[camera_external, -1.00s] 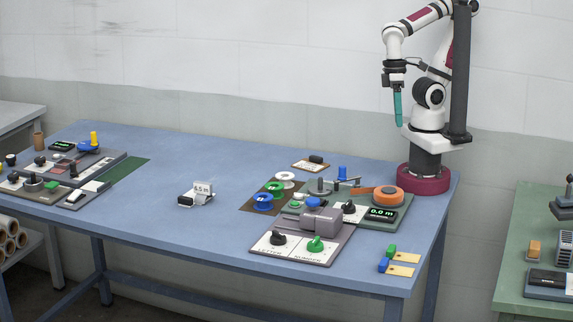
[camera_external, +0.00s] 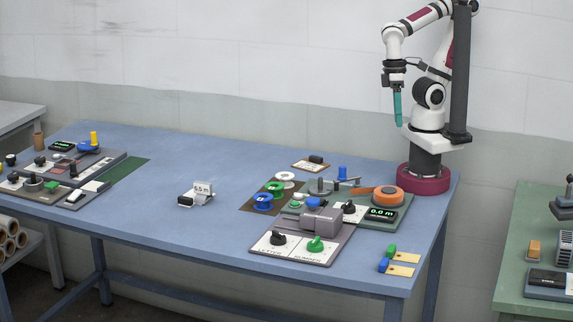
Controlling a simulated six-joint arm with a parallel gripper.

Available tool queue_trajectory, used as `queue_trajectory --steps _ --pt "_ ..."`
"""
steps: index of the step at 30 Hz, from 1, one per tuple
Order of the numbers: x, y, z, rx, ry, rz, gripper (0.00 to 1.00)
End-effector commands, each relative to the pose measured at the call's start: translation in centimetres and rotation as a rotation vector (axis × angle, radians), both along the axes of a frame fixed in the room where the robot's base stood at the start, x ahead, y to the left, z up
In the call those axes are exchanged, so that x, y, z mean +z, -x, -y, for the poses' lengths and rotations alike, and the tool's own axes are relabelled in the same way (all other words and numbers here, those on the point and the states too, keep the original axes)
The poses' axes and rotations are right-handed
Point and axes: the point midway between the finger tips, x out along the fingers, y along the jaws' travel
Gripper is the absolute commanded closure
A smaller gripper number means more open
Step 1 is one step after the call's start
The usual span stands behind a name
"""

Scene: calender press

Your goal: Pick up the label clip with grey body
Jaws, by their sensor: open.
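A small clip-like thing with a grey and dark body (camera_external: 188,201) lies on the blue table left of the middle, with a white card reading about "6.5 m" standing on it. It looks like the label clip with grey body, but it is too small to be sure. My gripper (camera_external: 398,122) points down with its teal fingers over the back right of the table. It is open and empty, high above the table and far to the right of the clip.
A grey machine with knobs (camera_external: 318,222) and green, blue and white spools (camera_external: 263,202) stand right of the clip. A small blue piece and a green piece with tan tags (camera_external: 400,271) lie at the front right. Another panel (camera_external: 60,178) is at far left. The table around the clip is clear.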

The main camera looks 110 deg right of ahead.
Motion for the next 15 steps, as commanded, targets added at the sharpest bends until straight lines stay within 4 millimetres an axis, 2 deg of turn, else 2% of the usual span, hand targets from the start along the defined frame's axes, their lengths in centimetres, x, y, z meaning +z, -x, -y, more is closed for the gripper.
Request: queue_trajectory --steps 1,3,10,11,13,14,15 --pt "0.0 0.0 0.0 0.0 0.0 0.0 0.49" --pt "0.0 0.0 0.0 0.0 0.0 0.0 0.43" --pt "0.0 -0.1 0.3 0.014 0.014 -0.004 0.43" --pt "-0.2 -0.4 0.8 0.042 0.041 -0.013 0.43" --pt "-0.6 -1.8 3.6 0.192 0.17 -0.059 0.43" --pt "-0.8 -3.0 5.4 0.295 0.252 -0.089 0.43" --pt "-1.0 -5.2 8.1 0.471 0.379 -0.139 0.43"
